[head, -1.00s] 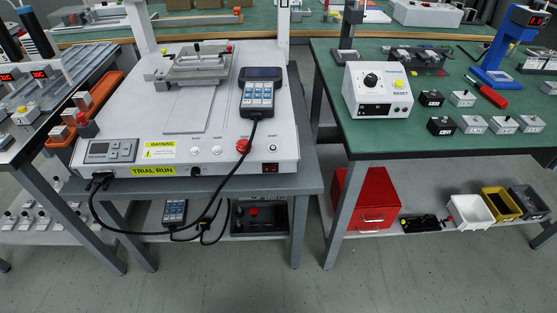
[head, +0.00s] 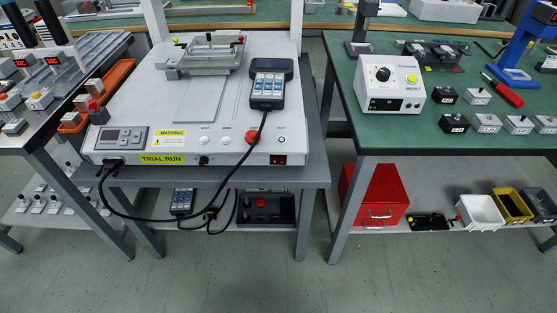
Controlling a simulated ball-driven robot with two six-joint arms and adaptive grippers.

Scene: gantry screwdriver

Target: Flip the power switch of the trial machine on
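The trial machine (head: 130,95) is a white unit on a grey bench at the left middle, with a yellow "TRIAL RUN" label (head: 162,160) on its front edge. A small red and black rocker switch (head: 278,160), which looks like the power switch, sits at the front right corner. Its position is too small to tell. A handheld pendant (head: 268,90) lies on top with a black cable running over the front. A red button (head: 251,137) and a control panel with a display (head: 121,138) are on the top. Neither of my grippers is in view.
A green-topped bench (head: 450,140) stands to the right with a white control box (head: 390,85) and several small switch boxes. A red toolbox (head: 375,195) sits on its lower shelf. A left bench holds more devices. The grey floor (head: 300,285) in front is clear.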

